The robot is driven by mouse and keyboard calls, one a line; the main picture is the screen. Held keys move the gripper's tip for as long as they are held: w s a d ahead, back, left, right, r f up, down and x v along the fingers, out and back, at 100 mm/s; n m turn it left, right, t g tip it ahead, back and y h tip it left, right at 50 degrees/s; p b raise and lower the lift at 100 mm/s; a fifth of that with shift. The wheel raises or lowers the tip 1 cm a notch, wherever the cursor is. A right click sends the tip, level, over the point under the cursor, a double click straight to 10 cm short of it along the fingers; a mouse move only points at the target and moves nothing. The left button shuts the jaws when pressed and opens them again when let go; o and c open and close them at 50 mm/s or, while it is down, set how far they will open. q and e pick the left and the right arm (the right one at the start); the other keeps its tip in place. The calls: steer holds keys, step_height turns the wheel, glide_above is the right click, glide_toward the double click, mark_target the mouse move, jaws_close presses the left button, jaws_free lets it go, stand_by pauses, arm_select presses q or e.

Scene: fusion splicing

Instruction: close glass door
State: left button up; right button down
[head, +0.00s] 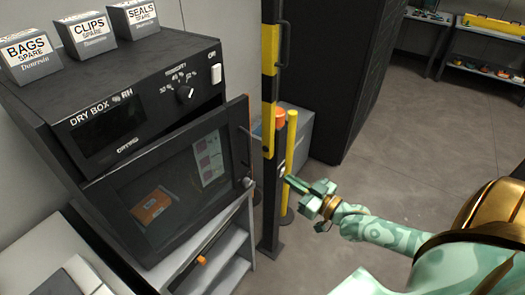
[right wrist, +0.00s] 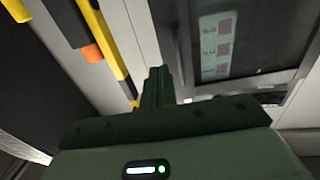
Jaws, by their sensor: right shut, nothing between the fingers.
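The glass door (head: 120,205) is on the front of the black dry box (head: 50,110). It has a dark frame and stands ajar, its right edge swung out from the cabinet. An orange item and a white label sheet show through the glass. The door also shows at the upper right of the right wrist view (right wrist: 262,82). My right gripper (head: 288,180) is shut and empty, to the right of the door's free edge and apart from it in the head view. Its closed fingers show in the right wrist view (right wrist: 158,72). My left gripper is not in view.
Open floor (head: 400,150) lies to the right.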

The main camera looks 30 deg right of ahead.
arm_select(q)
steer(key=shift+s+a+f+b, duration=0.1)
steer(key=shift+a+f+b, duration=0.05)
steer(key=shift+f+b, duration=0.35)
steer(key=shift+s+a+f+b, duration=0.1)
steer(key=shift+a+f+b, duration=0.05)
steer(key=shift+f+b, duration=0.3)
arm_select(e)
steer(key=x, duration=1.4)
steer(key=shift+a, duration=0.1)
